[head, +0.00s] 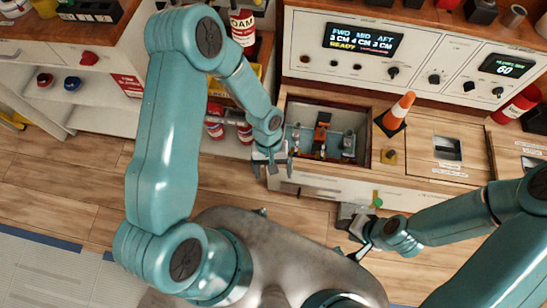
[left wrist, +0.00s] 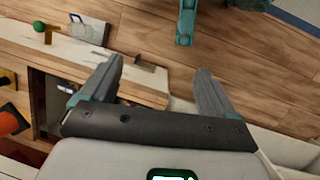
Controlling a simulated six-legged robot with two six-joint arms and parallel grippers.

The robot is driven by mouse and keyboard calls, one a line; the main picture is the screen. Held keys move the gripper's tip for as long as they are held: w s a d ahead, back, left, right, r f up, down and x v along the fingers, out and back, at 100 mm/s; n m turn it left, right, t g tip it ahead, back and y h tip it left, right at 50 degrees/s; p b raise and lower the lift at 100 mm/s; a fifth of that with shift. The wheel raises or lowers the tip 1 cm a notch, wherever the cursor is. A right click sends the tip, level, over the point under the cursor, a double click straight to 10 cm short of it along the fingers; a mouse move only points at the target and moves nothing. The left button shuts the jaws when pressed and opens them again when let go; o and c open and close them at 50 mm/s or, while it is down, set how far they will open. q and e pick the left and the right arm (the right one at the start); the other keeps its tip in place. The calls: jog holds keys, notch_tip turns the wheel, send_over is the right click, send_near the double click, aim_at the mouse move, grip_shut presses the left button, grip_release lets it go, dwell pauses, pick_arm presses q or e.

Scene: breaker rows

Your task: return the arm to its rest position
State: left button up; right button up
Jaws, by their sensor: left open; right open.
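My left arm reaches in from the left and bends down in the head view. Its gripper (head: 273,163) hangs at the left front corner of an open recessed bay (head: 366,162) in the console's counter. In the left wrist view the two fingers of this gripper (left wrist: 158,72) are spread apart with nothing between them, over the counter edge and wood floor. My right gripper (head: 356,226) is low in front of the console, right of the left one. It is open, and I see nothing held in it. A small green knob (head: 377,203) is beside it.
The bay holds several small devices, one with an orange top (head: 322,118). A display panel (head: 362,40) rises behind. Shelves (head: 95,108) stand at left. Wood floor (head: 60,188) is clear at left.

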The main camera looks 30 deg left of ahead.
pick_arm(q)
jog(key=shift+s+r, duration=0.1)
jog(key=shift+r, duration=0.05)
jog(key=s+d+r+m+t+h+p, duration=0.1)
jog(key=s+d+r+m+t+p, duration=0.1)
jog(key=s, duration=0.4)
jog(key=shift+s+d+r+m+t+p, duration=0.2)
jog(key=shift+r+m+t+p, duration=0.3)
jog(key=shift+p, duration=0.65)
jog(key=shift+w, duration=0.1)
jog(key=shift+r, duration=0.1)
